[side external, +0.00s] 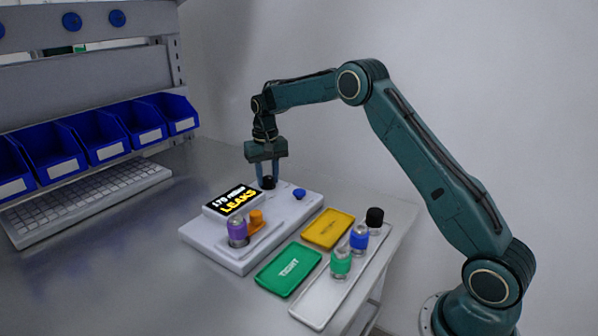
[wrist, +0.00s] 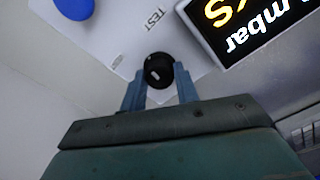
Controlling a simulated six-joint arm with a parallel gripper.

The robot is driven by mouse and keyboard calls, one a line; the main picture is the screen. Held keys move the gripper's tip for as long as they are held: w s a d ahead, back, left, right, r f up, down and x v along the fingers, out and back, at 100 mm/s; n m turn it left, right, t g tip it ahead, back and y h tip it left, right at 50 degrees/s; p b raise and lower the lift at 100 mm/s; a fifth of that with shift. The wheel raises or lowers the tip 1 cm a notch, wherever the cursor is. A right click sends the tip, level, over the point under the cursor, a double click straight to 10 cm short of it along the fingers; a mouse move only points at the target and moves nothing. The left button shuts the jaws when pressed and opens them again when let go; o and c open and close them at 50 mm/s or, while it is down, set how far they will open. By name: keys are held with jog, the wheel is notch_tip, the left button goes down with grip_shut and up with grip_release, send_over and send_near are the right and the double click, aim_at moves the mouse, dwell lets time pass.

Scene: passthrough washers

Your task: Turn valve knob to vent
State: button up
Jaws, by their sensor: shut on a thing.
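The black valve knob (wrist: 159,71) stands on the white test unit (side external: 222,250), near its back edge. It has a white mark on top and the word TEST printed beside it in the wrist view. My gripper (side external: 267,182) points down over the unit, and in the wrist view its blue-grey fingertips (wrist: 158,80) are shut on the knob. No VENT label is readable.
A purple-banded fitting (side external: 237,232) and an orange part (side external: 256,221) sit on the unit. A green TIGHT tray (side external: 289,268), a yellow tray (side external: 328,229) and a white tray (side external: 316,308) with several fittings lie right. Blue bins (side external: 97,137) and a keyboard (side external: 85,202) are left.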

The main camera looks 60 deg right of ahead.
aim_at(268, 178)
jog(key=n, duration=0.5)
jog(key=shift+n, duration=2.4)
jog(key=o, duration=1)
jog(key=shift+c, duration=0.2)
notch_tip(268, 178, up, 14)
